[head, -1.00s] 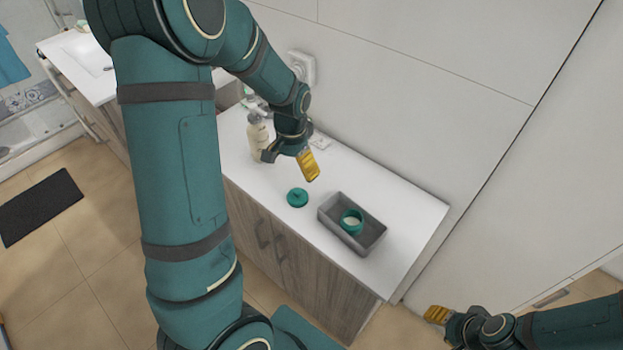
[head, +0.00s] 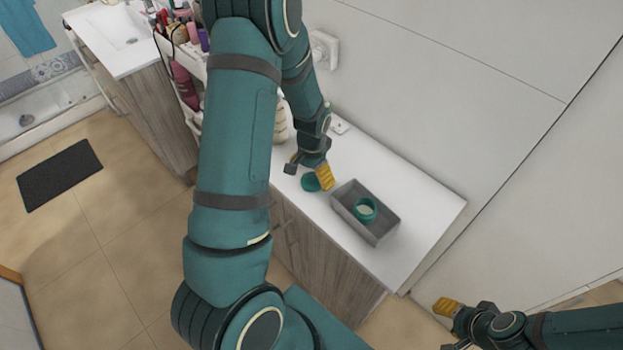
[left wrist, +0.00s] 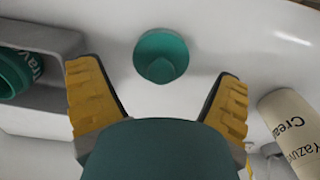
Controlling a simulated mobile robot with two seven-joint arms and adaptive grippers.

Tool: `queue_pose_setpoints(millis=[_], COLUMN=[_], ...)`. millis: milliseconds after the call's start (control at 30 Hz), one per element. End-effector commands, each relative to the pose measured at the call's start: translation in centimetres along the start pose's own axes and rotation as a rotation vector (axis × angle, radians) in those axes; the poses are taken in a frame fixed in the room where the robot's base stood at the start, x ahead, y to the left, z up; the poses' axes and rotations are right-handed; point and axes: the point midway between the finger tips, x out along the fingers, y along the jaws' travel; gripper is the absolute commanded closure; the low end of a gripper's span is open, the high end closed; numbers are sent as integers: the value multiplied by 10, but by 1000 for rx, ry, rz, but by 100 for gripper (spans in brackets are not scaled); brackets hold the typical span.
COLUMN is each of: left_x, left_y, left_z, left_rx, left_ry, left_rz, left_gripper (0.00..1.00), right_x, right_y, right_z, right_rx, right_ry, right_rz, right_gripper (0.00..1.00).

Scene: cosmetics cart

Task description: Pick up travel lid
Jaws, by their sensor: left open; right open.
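The travel lid (head: 311,183) is a round teal-green cap lying on the white cabinet top, left of the grey tray. In the left wrist view the lid (left wrist: 161,56) shows whole, with a raised grip on it, ahead of and between the fingers. My left gripper (head: 308,174) is above the lid and partly hides it in the head view. In the left wrist view the left gripper (left wrist: 158,100) is open, its yellow fingers spread and empty. My right gripper (head: 445,325) is at the lower right, open, away from the cabinet.
A grey tray (head: 387,232) holding a teal travel jar (head: 366,211) stands right of the lid. A cream bottle (left wrist: 292,130) stands at the right in the left wrist view. A wall runs behind the cabinet top (head: 420,195). A cart with bottles (head: 181,82) stands further left.

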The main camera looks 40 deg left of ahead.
Motion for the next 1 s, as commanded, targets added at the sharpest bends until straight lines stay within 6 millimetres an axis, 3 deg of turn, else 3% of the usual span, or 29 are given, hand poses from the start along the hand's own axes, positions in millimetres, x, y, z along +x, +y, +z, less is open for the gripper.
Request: queue_pose_setpoints(millis=[200, 467, 500, 633, 1000], left_x=[26, 29, 29, 28, 27], left_y=[-1, -1, -1, -1, -1], left_z=[1, 0, 0, 0, 0], left_rx=[0, 0, -1, 0, 0], left_ry=[0, 2, 2, 2, 3], left_rz=[0, -1, -1, -1, -1], left_gripper=[9, 9, 14, 52, 53], right_x=[1, 1, 1, 1, 1], right_y=[0, 0, 0, 0, 0], right_z=[0, 0, 0, 0, 0], right_rx=[0, 0, 0, 0, 0], right_ry=[0, 0, 0, 0, 0], right_rz=[0, 0, 0, 0, 0], right_gripper=[53, 53, 53, 53, 53])
